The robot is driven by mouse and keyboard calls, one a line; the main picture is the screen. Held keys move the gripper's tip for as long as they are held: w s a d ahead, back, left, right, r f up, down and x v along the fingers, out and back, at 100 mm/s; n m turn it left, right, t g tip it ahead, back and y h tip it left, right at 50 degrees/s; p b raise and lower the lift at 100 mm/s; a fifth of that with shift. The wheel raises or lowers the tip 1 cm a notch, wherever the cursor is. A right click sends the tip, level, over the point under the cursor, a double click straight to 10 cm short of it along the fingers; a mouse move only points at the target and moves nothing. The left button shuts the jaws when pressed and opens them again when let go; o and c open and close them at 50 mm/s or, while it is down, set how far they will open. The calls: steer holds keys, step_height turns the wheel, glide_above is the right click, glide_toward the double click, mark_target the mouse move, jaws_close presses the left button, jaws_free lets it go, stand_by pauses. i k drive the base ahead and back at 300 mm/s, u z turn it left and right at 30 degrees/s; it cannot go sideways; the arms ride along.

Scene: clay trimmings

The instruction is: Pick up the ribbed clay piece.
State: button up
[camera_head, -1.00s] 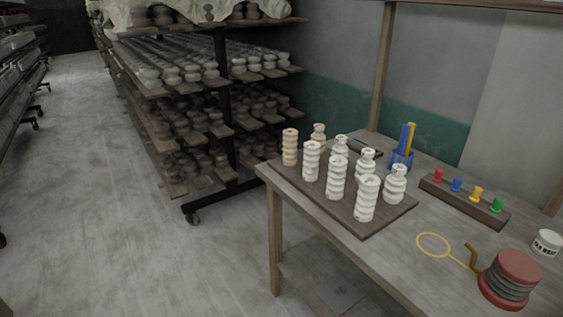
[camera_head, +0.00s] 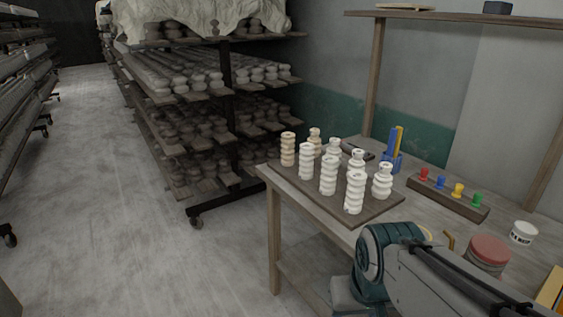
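Several small clay pieces stand upright on a dark board (camera_head: 368,213) at the left end of the table. The ones with stacked ribs line the front side: a white ribbed clay piece (camera_head: 354,193) nearest, two more white ones behind it, and a tan ribbed piece (camera_head: 287,149) at the far left. Behind this row stand pieces with narrower necks, such as a white one (camera_head: 382,181) and a tan one (camera_head: 315,138). I cannot tell which ribbed piece is meant. My arm shows at the lower right, in front of the table; my gripper is not visible.
The wooden table (camera_head: 420,198) also bears a blue holder (camera_head: 393,162), a strip with coloured pegs (camera_head: 447,196), a white labelled jar (camera_head: 523,233) and a red-topped round object (camera_head: 488,251). A loaded shelf rack (camera_head: 225,122) stands behind left.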

mark_target(307, 150)
steer(key=z, duration=1.75)
steer(key=k, duration=0.6)
steer(key=u, duration=1.4)
steer(key=i, duration=0.85)
steer(key=u, duration=0.75)
steer(key=i, duration=1.25)
steer(key=z, duration=0.4)
